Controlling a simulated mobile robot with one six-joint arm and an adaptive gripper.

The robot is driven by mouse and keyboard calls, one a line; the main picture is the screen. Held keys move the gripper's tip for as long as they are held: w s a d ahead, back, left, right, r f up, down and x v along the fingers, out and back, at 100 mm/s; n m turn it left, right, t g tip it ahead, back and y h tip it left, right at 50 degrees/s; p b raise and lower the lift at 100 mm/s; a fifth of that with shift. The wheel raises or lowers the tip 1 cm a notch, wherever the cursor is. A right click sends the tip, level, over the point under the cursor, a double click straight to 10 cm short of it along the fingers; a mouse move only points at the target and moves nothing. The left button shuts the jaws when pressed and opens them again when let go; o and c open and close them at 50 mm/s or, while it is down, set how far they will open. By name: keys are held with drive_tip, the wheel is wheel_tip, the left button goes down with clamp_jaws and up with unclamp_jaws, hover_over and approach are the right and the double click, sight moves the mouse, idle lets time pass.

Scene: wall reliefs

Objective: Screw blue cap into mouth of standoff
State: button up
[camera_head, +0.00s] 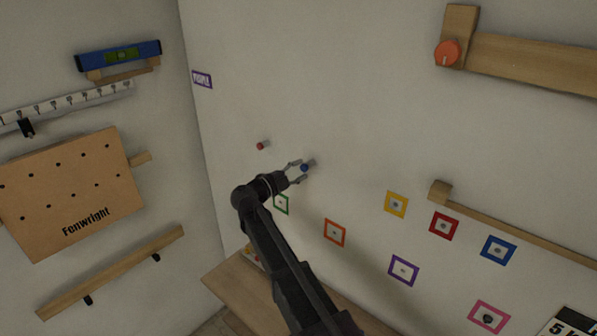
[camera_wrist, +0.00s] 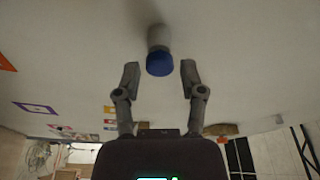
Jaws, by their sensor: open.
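The blue cap (camera_head: 305,168) is at the outer end of a grey standoff (camera_head: 312,162) that sticks out from the wall. In the wrist view the blue cap (camera_wrist: 159,64) covers the end of the standoff (camera_wrist: 157,36); I cannot tell how far it is screwed in. My gripper (camera_head: 298,171) is at the cap in the head view. In the wrist view my gripper (camera_wrist: 160,78) is open, with one finger on each side of the cap and a clear gap to both. The standoff's mouth is hidden behind the cap.
A second standoff with a red cap (camera_head: 261,146) is to the left on the same wall. A wooden table (camera_head: 240,287) stands below.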

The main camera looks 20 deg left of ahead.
drive_tip(key=shift+f+n+t+b, duration=0.15)
drive_tip(key=shift+n+t+b, duration=0.25)
drive_tip(key=shift+n, duration=0.8)
drive_tip(key=shift+n+t+b, duration=0.4)
drive_tip(key=shift+n+b, duration=0.1)
drive_tip(key=shift+n, duration=1.4)
drive_tip(key=shift+n+y, duration=0.3)
drive_tip(key=shift+n, duration=0.1)
drive_tip(key=shift+d+n+t+y+b, duration=0.1)
drive_tip(key=shift+n+t+y+b, duration=0.25)
drive_tip(key=shift+n, duration=1.25)
drive_tip(key=shift+n+t+y+b, duration=0.15)
drive_tip(key=shift+n+t+y, duration=0.35)
drive_tip(key=shift+n, duration=1.1)
drive_tip(key=n+y, duration=0.1)
drive_tip(key=n, duration=0.2)
drive_tip(key=n+t+y, duration=0.1)
drive_tip(key=n, duration=0.3)
drive_tip(key=shift+s+d+y, duration=0.1)
drive_tip(key=shift+y, duration=0.15)
drive_tip(key=shift+n, duration=0.4)
